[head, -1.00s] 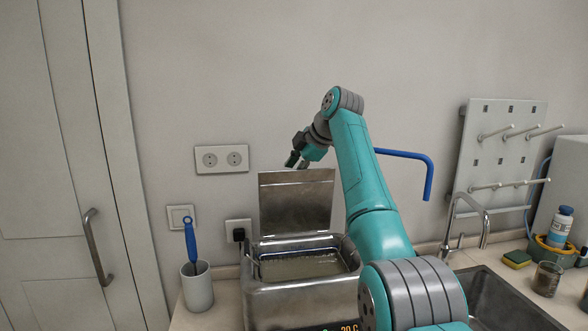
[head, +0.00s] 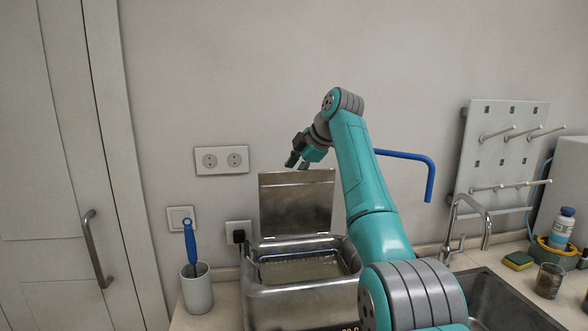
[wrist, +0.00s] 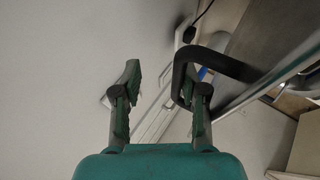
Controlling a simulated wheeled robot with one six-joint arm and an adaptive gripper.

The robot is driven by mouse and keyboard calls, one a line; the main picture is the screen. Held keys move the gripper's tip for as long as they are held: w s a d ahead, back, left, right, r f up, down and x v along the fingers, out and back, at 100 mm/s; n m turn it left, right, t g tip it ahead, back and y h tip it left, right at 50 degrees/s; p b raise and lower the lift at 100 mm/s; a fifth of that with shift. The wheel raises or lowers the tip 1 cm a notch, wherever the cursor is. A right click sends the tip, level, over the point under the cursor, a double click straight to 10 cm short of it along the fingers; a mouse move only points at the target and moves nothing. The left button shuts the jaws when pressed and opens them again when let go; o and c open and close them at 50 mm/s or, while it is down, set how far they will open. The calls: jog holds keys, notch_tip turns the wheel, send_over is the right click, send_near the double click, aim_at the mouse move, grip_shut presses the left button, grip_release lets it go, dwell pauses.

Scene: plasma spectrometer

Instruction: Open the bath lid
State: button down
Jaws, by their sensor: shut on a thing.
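The bath (head: 300,297) is a metal box on the counter, with its inside showing through the open top. Its lid (head: 297,205) stands upright at the back. My gripper (head: 297,163) is at the lid's top edge in the head view, where the handle is too small to make out. In the wrist view my gripper (wrist: 160,85) has the lid's dark handle (wrist: 222,62) by its right finger, with one end of the bar between the fingers. A wide gap shows on the left finger's side. The lid (wrist: 275,35) shows at the right.
A white cup (head: 197,288) with a blue-handled brush (head: 190,240) stands left of the bath. A sink (head: 510,300) with a tap (head: 470,220) lies right of my arm. A blue rod (head: 410,157) and a peg board (head: 500,150) are on the wall side.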

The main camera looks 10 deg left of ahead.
jog(key=shift+w+f, duration=0.15)
jog(key=shift+f, duration=0.7)
jog(key=c, duration=1.2)
grip_release()
jog(key=shift+w+f, duration=0.1)
jog(key=shift+f, duration=0.05)
